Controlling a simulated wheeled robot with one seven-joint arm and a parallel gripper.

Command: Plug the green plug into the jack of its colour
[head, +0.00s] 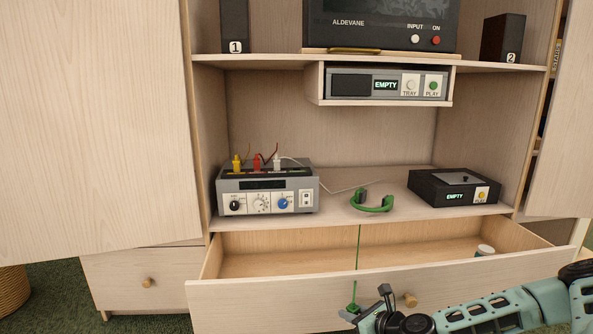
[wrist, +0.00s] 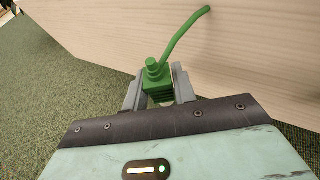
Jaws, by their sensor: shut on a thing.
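The green plug (head: 352,308) hangs in front of the open drawer's face, and its green cable (head: 358,250) runs up across the drawer toward the green headphones (head: 376,207) on the shelf. My gripper (head: 353,314) is shut on the plug. In the wrist view the plug (wrist: 155,78) stands between the two grey fingers (wrist: 157,90), its cable rising to the upper right. The grey amplifier (head: 267,190) stands on the left of the shelf, with yellow (head: 236,163), red (head: 257,162) and white (head: 277,162) plugs along its top. I cannot make out a green jack.
The open drawer (head: 460,277) juts out below the shelf, with a small pale cylinder (head: 485,250) inside at right. A black player (head: 454,187) sits at the shelf's right. A disc unit (head: 350,84) hangs above. Open cabinet doors (head: 95,120) flank both sides.

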